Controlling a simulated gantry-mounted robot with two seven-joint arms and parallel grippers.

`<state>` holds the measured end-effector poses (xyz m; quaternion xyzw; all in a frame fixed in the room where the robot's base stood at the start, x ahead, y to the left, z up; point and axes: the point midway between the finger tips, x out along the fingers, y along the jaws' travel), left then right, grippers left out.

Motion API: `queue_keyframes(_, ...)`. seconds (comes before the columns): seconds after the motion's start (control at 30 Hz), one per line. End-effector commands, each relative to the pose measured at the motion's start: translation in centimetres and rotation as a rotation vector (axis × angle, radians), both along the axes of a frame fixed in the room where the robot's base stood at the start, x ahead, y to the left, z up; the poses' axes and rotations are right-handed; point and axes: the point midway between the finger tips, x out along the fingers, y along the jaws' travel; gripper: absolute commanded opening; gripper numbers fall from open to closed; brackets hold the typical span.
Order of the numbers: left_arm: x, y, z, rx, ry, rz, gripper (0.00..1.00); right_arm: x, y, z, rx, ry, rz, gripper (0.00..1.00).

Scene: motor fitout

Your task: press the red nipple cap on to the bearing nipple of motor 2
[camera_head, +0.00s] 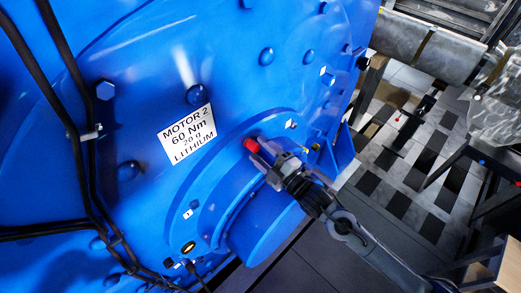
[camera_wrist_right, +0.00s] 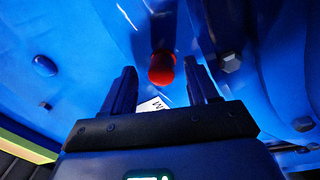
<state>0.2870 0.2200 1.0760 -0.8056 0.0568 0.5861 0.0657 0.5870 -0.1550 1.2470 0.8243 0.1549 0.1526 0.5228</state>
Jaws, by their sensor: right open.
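The big blue motor (camera_head: 240,60) fills most of the head view. The red nipple cap (camera_head: 251,145) shows at the motor's round bearing housing, just past the tips of my right gripper (camera_head: 270,159). In the right wrist view the red cap (camera_wrist_right: 162,68) appears against the blue surface, ahead of and between the two dark fingers of my right gripper (camera_wrist_right: 164,80), with gaps on both sides. The right gripper is open. No bearing nipple shows under the cap, so its seating cannot be told. My left gripper is out of view.
Bolt heads (camera_head: 197,95) stud the motor face. Black cables (camera_head: 75,135) run down its left side. A hex bolt (camera_wrist_right: 230,62) stands right of the fingers in the wrist view. Open tiled floor (camera_head: 400,150) lies to the right, with a wooden box (camera_head: 485,268) at lower right.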

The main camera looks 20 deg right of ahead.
Motion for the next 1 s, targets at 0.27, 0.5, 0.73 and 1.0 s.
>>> queue_keyframes(0.27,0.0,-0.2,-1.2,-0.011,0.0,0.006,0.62,-4.1,-1.8,-0.8,-0.001,0.003,0.0,0.59)
queue_keyframes(0.5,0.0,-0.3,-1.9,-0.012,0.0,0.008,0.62,-7.3,-3.3,-1.0,-0.001,0.003,-0.001,0.59)
queue_keyframes(0.73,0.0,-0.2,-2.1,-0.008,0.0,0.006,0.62,-8.8,-4.0,-1.0,0.0,0.001,0.0,0.59)
queue_keyframes(1.0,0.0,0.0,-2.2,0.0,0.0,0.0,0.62,-9.0,-4.1,-0.9,0.0,0.0,0.0,0.59)
